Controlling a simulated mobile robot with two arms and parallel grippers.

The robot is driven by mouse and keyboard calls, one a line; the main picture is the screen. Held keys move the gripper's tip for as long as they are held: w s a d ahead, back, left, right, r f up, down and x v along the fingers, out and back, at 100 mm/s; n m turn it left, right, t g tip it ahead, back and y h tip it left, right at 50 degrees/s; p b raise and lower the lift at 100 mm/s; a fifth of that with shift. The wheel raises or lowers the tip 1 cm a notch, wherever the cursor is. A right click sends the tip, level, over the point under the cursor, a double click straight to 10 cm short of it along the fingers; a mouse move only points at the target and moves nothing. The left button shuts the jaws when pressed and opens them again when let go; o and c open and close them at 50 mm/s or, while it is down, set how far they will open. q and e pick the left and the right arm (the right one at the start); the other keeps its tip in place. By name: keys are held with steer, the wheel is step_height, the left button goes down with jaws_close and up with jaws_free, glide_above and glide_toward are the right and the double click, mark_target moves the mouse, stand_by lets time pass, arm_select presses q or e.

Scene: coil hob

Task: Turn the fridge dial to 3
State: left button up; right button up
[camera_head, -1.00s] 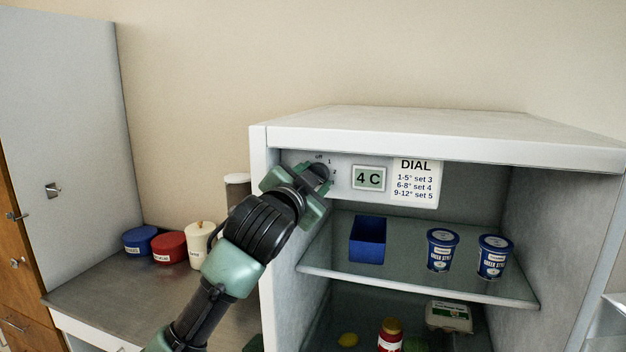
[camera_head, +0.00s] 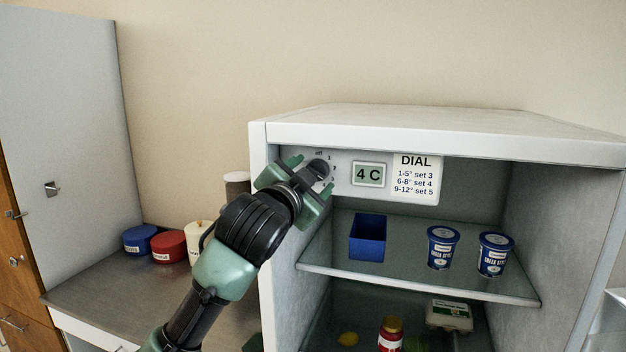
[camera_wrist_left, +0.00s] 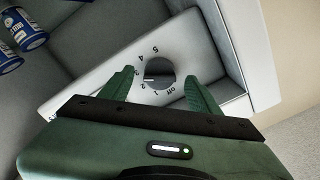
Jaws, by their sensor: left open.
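The fridge dial is a dark round knob (camera_wrist_left: 160,73) on the white panel inside the top of the fridge. In the head view the knob (camera_head: 318,168) shows just past my gripper. In the wrist view its ring of marks runs from off through 5, and its light pointer line faces the side of the 2 and 3; I cannot tell the exact setting. My left gripper (camera_head: 308,182) is open, its fingers on either side of the knob with gaps between. It also shows in the left wrist view (camera_wrist_left: 160,82).
A 4 C display (camera_head: 369,174) and a DIAL card (camera_head: 415,176), reading 1-5° set 3, 6-8° set 4, 9-12° set 5, are right of the knob. A shelf below holds a blue box (camera_head: 368,238) and two tubs (camera_head: 442,248). The fridge side wall (camera_head: 257,160) is close left.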

arm_select(q)
steer(key=b+v, duration=0.2)
steer(key=v, duration=0.4)
steer(key=shift+b, duration=0.3)
